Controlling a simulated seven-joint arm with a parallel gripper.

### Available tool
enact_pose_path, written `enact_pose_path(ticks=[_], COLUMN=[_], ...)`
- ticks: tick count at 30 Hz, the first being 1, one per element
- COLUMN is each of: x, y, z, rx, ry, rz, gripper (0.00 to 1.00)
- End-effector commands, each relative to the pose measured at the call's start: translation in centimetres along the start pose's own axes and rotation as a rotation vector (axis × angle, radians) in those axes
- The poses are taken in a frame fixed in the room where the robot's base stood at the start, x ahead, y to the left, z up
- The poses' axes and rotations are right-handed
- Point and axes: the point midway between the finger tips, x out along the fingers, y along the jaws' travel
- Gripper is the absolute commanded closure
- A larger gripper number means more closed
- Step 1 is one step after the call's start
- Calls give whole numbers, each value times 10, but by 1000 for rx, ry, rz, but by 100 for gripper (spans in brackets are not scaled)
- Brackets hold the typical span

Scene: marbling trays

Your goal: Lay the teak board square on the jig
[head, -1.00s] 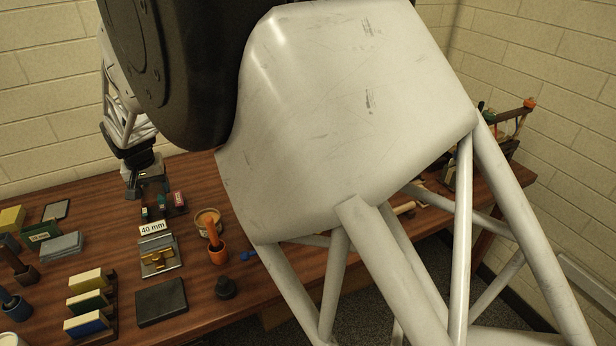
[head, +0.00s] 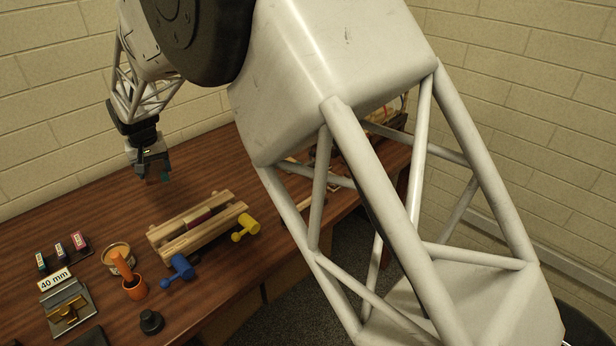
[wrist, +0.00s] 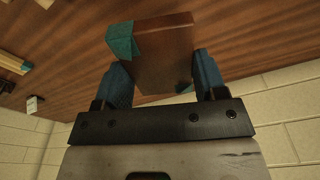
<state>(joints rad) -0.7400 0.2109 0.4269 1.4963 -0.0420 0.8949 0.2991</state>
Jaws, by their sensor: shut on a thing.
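The teak board, a reddish-brown block with a teal corner (wrist: 165,50), is between my gripper's fingers in the wrist view. My gripper (wrist: 160,85) is shut on it, with a blue pad on each side. In the head view my gripper (head: 152,168) hangs over the back of the table, and only a small teal bit of the board shows below it. A pale wooden frame with two long rails (head: 195,238) stands on the table to the right and nearer; it may be the jig. A dark red piece lies between its rails.
Yellow (head: 245,228) and blue (head: 177,269) clamp-like tools stand by the frame. An orange cup (head: 134,288), a round tin (head: 117,256), a "40 mm" sign (head: 55,279) and a rack of small coloured blocks (head: 66,252) are front left. The back left tabletop is clear.

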Motion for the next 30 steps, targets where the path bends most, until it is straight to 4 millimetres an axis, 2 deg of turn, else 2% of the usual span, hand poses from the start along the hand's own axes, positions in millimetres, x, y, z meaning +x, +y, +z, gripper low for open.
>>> enact_pose_path(ticks=[1,15,30], x=[-1,-12,-26], y=[16,156,303], z=[-4,-22,-17], rx=[14,114,221], ry=[1,1,1], rz=[1,13,25], gripper=[62,62,62])
